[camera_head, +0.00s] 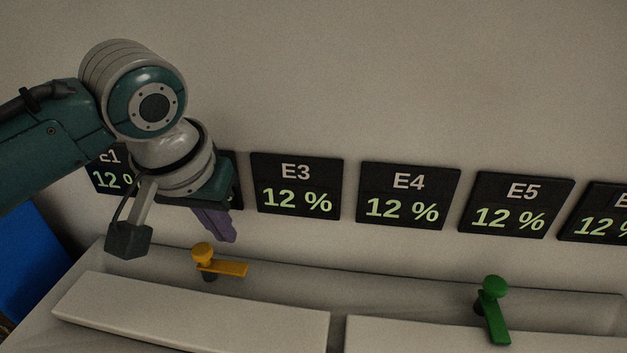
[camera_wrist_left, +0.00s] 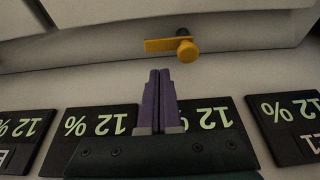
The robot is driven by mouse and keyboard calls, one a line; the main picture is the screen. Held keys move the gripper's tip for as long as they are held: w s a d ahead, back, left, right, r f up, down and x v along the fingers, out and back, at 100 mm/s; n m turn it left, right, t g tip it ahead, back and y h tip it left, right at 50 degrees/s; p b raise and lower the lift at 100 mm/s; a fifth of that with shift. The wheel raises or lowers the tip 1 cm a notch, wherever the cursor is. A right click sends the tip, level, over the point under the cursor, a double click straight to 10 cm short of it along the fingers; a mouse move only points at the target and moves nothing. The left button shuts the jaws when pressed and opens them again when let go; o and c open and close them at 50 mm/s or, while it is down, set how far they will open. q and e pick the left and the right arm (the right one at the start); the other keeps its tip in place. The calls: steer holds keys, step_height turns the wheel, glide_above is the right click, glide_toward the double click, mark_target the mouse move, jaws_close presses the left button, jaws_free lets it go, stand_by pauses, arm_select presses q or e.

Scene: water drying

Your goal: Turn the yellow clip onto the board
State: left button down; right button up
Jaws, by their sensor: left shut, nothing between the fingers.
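The yellow clip (camera_head: 221,264) has a round knob and a flat arm. In the head view it stands behind the left white board (camera_head: 190,315), its arm pointing right, along the board's back edge and not over it. It also shows in the left wrist view (camera_wrist_left: 175,45), ahead of the fingers. My left gripper (camera_head: 222,232) has purple fingers, shut and empty. They hang a little above and behind the clip, apart from it. In the left wrist view the closed fingers (camera_wrist_left: 159,75) point toward the clip. My right gripper is not in view.
A green clip (camera_head: 493,308) stands at the right, its arm reaching forward over the right board (camera_head: 430,336). Dark wall displays reading 12 %, such as E3 (camera_head: 296,186) and E4 (camera_head: 408,196), line the wall behind. A blue surface (camera_head: 35,265) is at the left.

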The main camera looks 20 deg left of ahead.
mark_target(219, 260)
arm_select(q)
steer(key=x, duration=0.6)
steer(key=shift+b, duration=0.4)
steer(key=shift+r, duration=0.1)
